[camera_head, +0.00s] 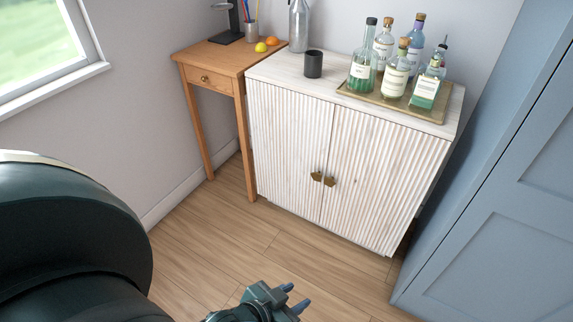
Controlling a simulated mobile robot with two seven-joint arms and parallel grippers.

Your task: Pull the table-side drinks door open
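The white fluted drinks cabinet (240,75) has two doors, both closed. The table-side door (285,140) is the left one, beside the wooden table. Its small brass handle (316,176) sits at its right edge, close to the other door's brass handle (329,181). My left gripper (297,296) is at the bottom of the view, in front of and below the handles, clear of the cabinet. Its two blue-grey fingertips are apart with nothing between them. My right gripper is not in view.
A tray (425,113) of several bottles and a dark cup (313,64) stand on the cabinet. The wooden table (215,60) adjoins its left side. A blue-grey panelled unit (500,190) stands at right. The wooden floor (220,235) in front is clear.

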